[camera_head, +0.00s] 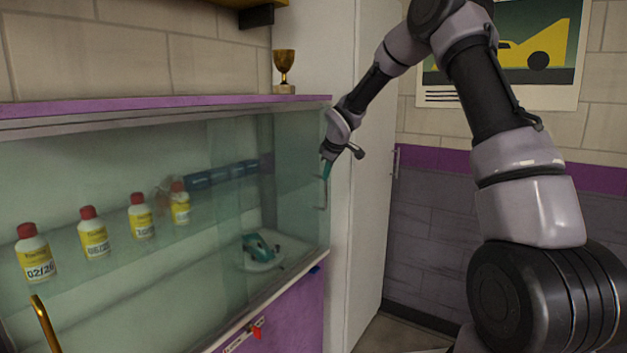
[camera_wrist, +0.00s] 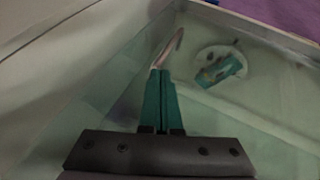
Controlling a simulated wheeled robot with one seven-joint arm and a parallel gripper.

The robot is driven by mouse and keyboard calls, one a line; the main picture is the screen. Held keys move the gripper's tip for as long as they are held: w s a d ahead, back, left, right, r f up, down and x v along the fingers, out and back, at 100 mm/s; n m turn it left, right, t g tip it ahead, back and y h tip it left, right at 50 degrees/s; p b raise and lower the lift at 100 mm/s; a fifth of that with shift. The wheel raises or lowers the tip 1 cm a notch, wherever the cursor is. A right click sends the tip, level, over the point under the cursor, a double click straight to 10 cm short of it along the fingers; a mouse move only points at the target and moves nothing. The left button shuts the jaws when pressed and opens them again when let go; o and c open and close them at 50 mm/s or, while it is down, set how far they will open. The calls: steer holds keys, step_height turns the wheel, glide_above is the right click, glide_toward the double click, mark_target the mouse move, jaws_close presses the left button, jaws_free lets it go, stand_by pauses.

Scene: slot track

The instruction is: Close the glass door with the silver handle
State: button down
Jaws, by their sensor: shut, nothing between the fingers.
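The glass door (camera_head: 292,170) with the silver handle (camera_head: 325,192) is at the right end of a glass-fronted display cabinet (camera_head: 150,108) with a purple top. The upright handle is near the right end of the glass front. My gripper (camera_head: 327,170) is at the handle's upper part, with its teal fingers shut and empty. In the wrist view, the silver handle (camera_wrist: 170,46) rises just beyond the shut fingertips (camera_wrist: 161,72). I cannot tell whether the fingers touch it. How far the door stands open is unclear.
Behind the glass are several yellow-labelled bottles with red caps (camera_head: 94,238) and a teal model car (camera_head: 261,246). A gold handle (camera_head: 45,325) shows at lower left. A trophy cup (camera_head: 284,68) stands on top. A tall white cupboard (camera_head: 372,210) is close to the right.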

steer(key=shift+w+d, duration=1.05)
steer(key=shift+w, duration=0.25)
